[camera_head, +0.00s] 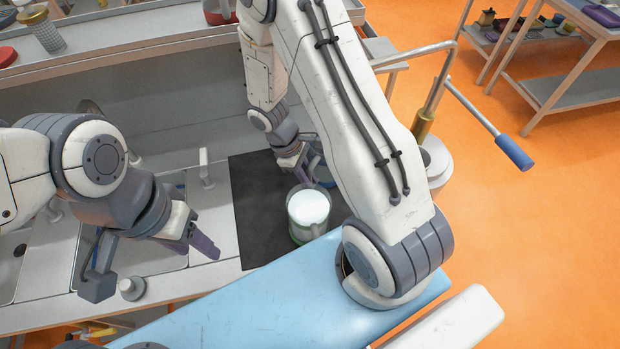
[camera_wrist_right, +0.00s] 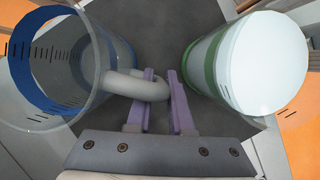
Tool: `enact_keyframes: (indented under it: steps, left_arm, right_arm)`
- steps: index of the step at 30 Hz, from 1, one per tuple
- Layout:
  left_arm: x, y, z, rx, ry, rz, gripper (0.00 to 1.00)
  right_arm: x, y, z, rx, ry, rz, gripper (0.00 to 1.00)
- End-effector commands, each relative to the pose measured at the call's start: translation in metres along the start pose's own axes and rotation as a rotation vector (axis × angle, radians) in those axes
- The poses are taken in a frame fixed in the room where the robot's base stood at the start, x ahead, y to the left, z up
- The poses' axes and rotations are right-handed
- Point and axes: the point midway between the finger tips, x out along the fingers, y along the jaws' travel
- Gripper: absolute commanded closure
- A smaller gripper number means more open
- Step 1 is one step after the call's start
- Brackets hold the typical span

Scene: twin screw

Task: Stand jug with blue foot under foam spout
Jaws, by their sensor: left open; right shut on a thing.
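The jug with the blue foot (camera_wrist_right: 75,75) is clear with black marks and a grey handle (camera_wrist_right: 135,85). In the head view the jug (camera_head: 322,170) is mostly hidden behind my right arm. My right gripper (camera_wrist_right: 160,78) is shut on its handle, with the purple fingers either side of it. In the head view this gripper (camera_head: 303,172) is over the dark mat. My left gripper (camera_head: 150,265) is open and empty over the sink area at the left. I cannot tell which fitting is the foam spout.
A jug with a green foot (camera_head: 308,212), filled with white, stands on the black mat (camera_head: 258,215) close beside the right gripper; it also shows in the wrist view (camera_wrist_right: 255,65). A small white tap (camera_head: 205,168) stands left of the mat. A blue-handled lever (camera_head: 513,152) is at right.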

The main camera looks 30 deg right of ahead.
Motion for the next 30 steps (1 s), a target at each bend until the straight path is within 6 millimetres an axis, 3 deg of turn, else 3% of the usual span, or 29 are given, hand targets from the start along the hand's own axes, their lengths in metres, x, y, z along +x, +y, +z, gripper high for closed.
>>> enact_keyframes:
  steps: [1,2,4,17,30]
  left_arm:
    - [0.003,0.000,0.000,0.000,0.000,0.000,0.50]
    - [0.003,0.000,0.000,0.000,0.000,0.000,0.50]
    - [0.002,0.000,0.000,-0.001,0.000,0.000,0.50]
    - [0.000,0.000,0.000,0.000,0.000,0.000,0.50]
    - [0.012,-0.001,0.001,-0.002,0.000,0.000,0.50]
  right_arm:
    - [0.003,0.000,-0.001,0.001,-0.001,0.000,1.00]
    - [0.003,0.000,-0.001,0.001,0.000,0.000,0.77]
    - [0.002,0.000,0.000,0.001,0.000,0.000,0.51]
    - [-0.005,0.001,0.001,0.001,0.001,0.002,0.51]
    - [-0.092,0.001,-0.001,0.002,0.004,0.003,0.51]
